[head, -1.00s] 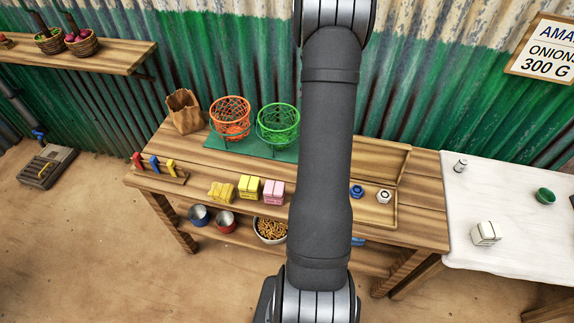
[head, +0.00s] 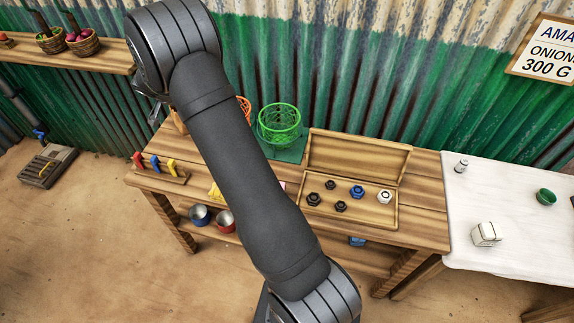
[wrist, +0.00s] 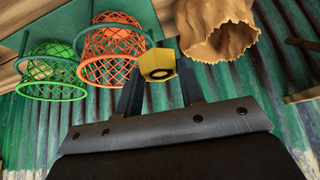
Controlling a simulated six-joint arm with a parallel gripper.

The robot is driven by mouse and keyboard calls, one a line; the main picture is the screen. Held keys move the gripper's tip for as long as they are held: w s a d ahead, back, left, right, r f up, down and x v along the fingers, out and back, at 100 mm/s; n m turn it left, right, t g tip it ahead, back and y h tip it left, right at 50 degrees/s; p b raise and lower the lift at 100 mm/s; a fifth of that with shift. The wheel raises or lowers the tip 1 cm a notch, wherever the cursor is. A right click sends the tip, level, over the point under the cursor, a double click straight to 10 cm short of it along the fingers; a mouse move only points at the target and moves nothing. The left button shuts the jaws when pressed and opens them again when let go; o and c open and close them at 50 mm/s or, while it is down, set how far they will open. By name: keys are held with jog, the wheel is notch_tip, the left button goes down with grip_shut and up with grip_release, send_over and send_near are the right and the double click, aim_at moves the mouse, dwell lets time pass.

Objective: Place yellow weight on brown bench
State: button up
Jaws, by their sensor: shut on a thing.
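The brown bench (head: 425,218) is the long wooden table in the middle of the head view. My arm crosses in front of its left part. The weight is not visible in the head view, and the fingers cannot be made out there.
The green basket (head: 279,124) and orange basket (wrist: 112,52) stand on a green base. The paper bag (wrist: 216,32) is beside them. An open wooden box (head: 375,222) holds several weights. A rack (head: 160,176) has coloured handles. A white table (head: 500,240) stands right. Bench's right end is clear.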

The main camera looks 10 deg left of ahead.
jog(key=s+a, duration=0.3)
jog(key=a, duration=0.1)
jog(key=shift+n+y, duration=0.3)
jog(key=shift+d+f, duration=0.2)
jog(key=shift+f, duration=3.75)
jog(key=shift+d+f, duration=0.15)
jog(key=shift+f, duration=3.75)
jog(key=shift+f, duration=0.2)
jog(key=o, duration=1.1)
jog(key=shift+r, duration=0.1)
jog(key=v, duration=1.2)
